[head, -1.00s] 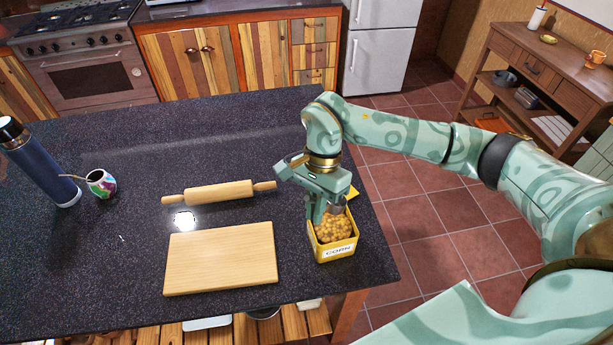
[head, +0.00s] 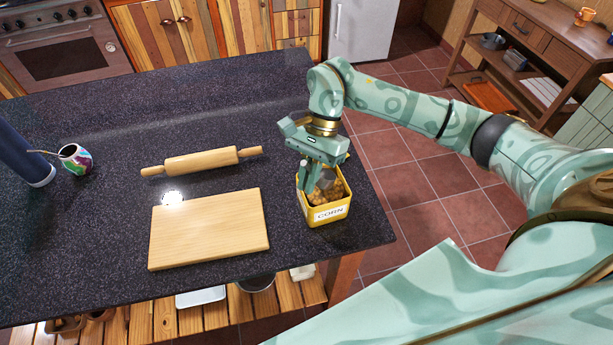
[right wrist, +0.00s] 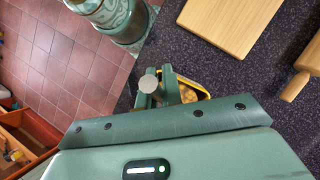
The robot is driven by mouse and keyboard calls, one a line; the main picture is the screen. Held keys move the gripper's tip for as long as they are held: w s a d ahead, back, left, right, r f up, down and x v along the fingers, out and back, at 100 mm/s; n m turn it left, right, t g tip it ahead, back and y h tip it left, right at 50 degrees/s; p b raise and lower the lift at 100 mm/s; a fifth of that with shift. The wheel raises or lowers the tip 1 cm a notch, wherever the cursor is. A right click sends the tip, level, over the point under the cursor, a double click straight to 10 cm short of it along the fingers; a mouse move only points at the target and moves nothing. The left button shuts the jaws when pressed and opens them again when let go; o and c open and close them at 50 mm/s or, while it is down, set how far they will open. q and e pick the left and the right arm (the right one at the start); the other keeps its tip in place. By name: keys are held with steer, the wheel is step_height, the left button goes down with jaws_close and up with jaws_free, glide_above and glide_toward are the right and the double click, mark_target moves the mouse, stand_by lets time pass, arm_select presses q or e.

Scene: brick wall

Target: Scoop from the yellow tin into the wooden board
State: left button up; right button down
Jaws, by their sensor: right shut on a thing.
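The yellow tin (head: 329,214), labelled CORN, stands on the dark counter near its right edge, with yellow-brown corn (head: 343,191) inside. My right gripper (head: 318,180) points down at the tin's mouth, shut on a grey scoop (head: 327,179) whose lower part is in the tin among the corn. In the right wrist view, a round grey end (right wrist: 150,82) shows by the fingers, and the tin's yellow rim (right wrist: 200,90) shows behind them. How full the scoop is cannot be seen. The wooden board (head: 209,229) lies flat and bare left of the tin. My left gripper is not in view.
A rolling pin (head: 201,161) lies behind the board. The counter (head: 110,205) is clear between the cup and the board.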

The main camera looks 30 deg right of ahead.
steer(key=shift+h, duration=0.5)
steer(key=f, duration=0.2)
steer(key=f+b, duration=0.1)
steer(key=f, duration=0.2)
steer(key=shift+d, duration=0.2)
step_height(320, 180, up, 7)
steer(key=h+p, duration=0.2)
steer(key=p, duration=0.4)
glide_above(307, 203)
steer(key=shift+w+a+r+t+h+p, duration=0.1)
steer(key=shift+a+r+t+h+p, duration=0.25)
steer(key=shift+p, duration=0.4)
steer(key=shift+w+a+r+t+h+p, duration=0.15)
steer(key=shift+r+t+h+p, duration=0.2)
steer(key=shift+p, duration=0.35)
stand_by(0.3)
